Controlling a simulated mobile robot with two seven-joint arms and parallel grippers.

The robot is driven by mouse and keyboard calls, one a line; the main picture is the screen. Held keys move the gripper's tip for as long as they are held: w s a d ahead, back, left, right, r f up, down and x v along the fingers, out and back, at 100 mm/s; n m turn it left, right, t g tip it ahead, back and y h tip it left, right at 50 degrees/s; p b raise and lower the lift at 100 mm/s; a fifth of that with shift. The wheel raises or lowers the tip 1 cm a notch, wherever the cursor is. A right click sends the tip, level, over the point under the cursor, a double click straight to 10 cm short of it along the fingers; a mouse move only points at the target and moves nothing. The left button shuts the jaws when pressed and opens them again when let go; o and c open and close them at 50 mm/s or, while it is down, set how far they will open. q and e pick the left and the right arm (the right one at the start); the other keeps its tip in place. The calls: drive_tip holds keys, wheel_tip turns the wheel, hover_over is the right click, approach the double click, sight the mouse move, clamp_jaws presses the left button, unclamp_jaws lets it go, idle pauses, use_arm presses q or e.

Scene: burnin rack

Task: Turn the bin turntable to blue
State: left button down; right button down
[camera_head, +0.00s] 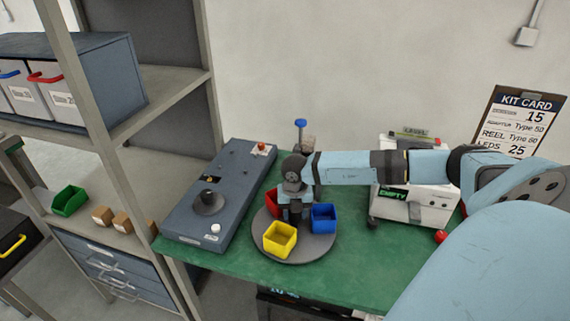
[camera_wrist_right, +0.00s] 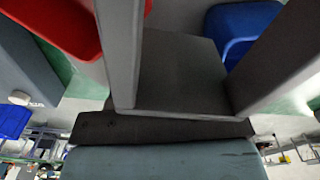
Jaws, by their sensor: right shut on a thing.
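The round grey turntable (camera_head: 308,249) sits on the green bench and carries colored bins. The yellow bin (camera_head: 280,238) is at its front left. The blue bin (camera_head: 323,217) is at its right; it also shows in the wrist view (camera_wrist_right: 238,25). The red bin (camera_head: 272,203) is at the back left, partly hidden by my gripper; it fills the upper left of the wrist view (camera_wrist_right: 60,22). My right gripper (camera_head: 292,217) points down at the turntable's middle, between the bins, shut on the turntable's center handle. The handle is mostly hidden by the fingers. My left gripper is out of view.
A blue-grey box (camera_head: 228,190) with a black knob stands left of the turntable. A post with a blue top (camera_head: 300,123) stands behind it. A white machine (camera_head: 425,205) and a kit card (camera_head: 515,122) are at the right. Shelving (camera_head: 165,95) stands at the left.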

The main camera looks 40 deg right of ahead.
idle(0.4)
drive_tip(key=c, duration=0.6)
unclamp_jaws()
wheel_tip(320, 180, up, 14)
drive_tip(key=b, duration=0.1)
drive_tip(key=shift+b, duration=0.4)
drive_tip(key=shift+f, duration=0.1)
drive_tip(key=shift+c, duration=0.5)
